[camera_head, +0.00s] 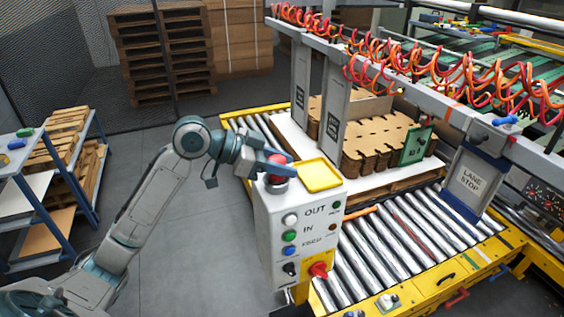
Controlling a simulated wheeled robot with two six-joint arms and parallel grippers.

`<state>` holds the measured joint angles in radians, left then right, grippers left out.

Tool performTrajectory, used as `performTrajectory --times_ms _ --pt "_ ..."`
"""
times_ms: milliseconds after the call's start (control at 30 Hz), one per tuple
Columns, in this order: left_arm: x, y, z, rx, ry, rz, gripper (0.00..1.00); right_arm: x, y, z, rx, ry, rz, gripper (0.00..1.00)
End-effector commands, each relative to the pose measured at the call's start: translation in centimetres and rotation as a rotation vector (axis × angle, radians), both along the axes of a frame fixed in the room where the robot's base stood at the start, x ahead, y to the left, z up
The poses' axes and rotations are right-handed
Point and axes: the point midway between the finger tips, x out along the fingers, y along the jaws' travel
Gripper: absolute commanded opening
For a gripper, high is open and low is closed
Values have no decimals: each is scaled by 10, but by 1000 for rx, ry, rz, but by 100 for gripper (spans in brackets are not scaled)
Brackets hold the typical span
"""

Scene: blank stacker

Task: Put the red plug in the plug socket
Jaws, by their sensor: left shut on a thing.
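My left gripper (282,168) is shut at the top left of the white control box (262,215). A red round thing, which looks like the red plug (276,180), shows just below and behind its fingers. The fingers appear closed on it and hide its middle. A grey round collar (275,188), which may be the plug socket, shows right under the red part on the box top. I cannot tell whether the plug sits inside the collar or only above it. My right gripper is not in view.
A yellow tray (320,175) lies on the box top, right beside my gripper. The box front carries several buttons and a red knob (318,270). A roller conveyor (375,245) with stacked cardboard (376,146) stands to the right. A blue rack (60,190) stands at left; grey floor between is clear.

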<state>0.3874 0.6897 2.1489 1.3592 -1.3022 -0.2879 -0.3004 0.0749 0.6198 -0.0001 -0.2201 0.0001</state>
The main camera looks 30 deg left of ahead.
Motion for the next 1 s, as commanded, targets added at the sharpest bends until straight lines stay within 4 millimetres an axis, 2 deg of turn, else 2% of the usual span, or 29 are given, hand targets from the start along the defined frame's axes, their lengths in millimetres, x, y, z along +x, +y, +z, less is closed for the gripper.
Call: performTrajectory --times_ms 133,167,267,300,667,1000 --pt "0 0 -3 0 0 0 8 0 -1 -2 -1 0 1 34" --pt "0 0 -2 0 0 0 39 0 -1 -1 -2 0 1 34" --pt "0 0 -2 0 0 0 59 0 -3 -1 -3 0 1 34" --pt "0 0 -2 0 0 0 61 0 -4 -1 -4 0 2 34" --pt "-1 2 -2 1 0 0 61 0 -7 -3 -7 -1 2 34" --pt "-17 24 8 6 0 3 61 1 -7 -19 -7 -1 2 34"
